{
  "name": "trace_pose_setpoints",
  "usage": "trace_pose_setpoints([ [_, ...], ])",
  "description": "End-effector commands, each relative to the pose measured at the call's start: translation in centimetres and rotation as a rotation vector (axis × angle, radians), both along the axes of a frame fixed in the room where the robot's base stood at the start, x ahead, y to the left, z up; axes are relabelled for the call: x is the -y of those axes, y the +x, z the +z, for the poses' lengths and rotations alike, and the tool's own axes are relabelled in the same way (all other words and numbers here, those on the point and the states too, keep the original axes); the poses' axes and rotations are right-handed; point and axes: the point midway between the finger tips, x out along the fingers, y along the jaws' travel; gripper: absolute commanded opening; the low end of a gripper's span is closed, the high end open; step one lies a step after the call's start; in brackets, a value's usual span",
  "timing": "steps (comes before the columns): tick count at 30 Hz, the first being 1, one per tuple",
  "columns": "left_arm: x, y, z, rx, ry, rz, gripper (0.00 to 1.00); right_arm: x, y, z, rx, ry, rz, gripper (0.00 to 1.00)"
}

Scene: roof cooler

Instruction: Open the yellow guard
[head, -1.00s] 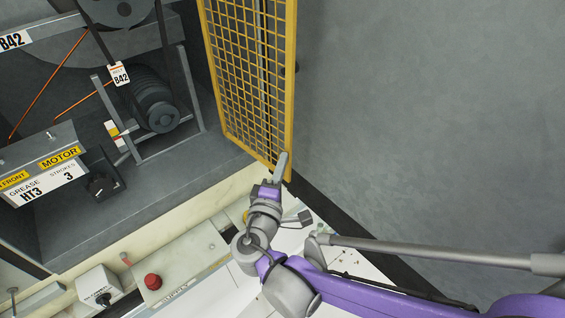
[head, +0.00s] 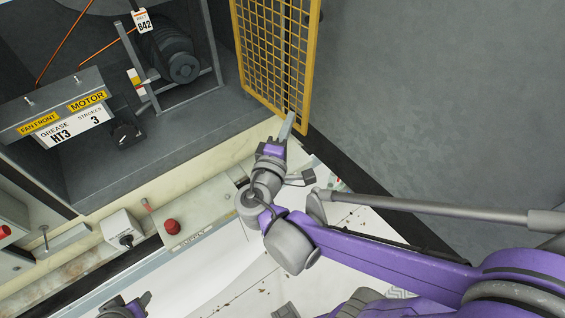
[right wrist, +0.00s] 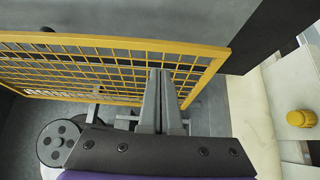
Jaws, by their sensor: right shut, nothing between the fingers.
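The yellow guard (head: 311,70) is a mesh panel in a yellow frame. It stands swung out from the machine opening, at the top centre of the head view. My right gripper (head: 289,122) is shut and empty, with its fingers at the guard's lower corner; I cannot tell if they touch it. In the right wrist view, the shut fingers (right wrist: 160,95) overlap the mesh near one end of the guard (right wrist: 110,42). A purple and grey part at the bottom left looks like my left gripper (head: 130,305); its jaws are unclear.
The open housing holds a motor (head: 178,58) and a grease label (head: 62,132). A red button (head: 172,227) and a black knob (head: 126,240) sit on the ledge in front. A grey wall (head: 440,110) is on the right. A yellow cap (right wrist: 298,118) shows in the right wrist view.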

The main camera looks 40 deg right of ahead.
Motion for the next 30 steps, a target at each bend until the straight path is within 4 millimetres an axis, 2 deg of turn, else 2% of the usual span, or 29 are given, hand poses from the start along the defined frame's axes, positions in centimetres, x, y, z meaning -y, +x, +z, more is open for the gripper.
trace_pose_setpoints([
  [6,0.0,0.0,0.0,0.0,0.0,0.0,0.5,-3.3,-4.1,0.0,0.0,0.001,0.008,0.0],
  [12,0.0,0.0,0.0,0.0,0.0,0.0,0.5,-5.1,-6.6,0.0,0.0,0.001,0.006,0.0],
  [18,0.0,0.0,0.0,0.0,0.0,0.0,0.5,-5.9,-7.8,0.0,0.0,0.0,0.002,0.0],
  [26,0.0,0.0,0.0,0.0,0.0,0.0,0.5,-6.0,-8.0,0.0,0.0,0.0,0.0,0.0],
  [30,0.0,0.0,0.0,0.0,0.0,0.0,0.5,-5.5,-8.1,-1.0,-0.031,0.043,-0.011,0.0],
])
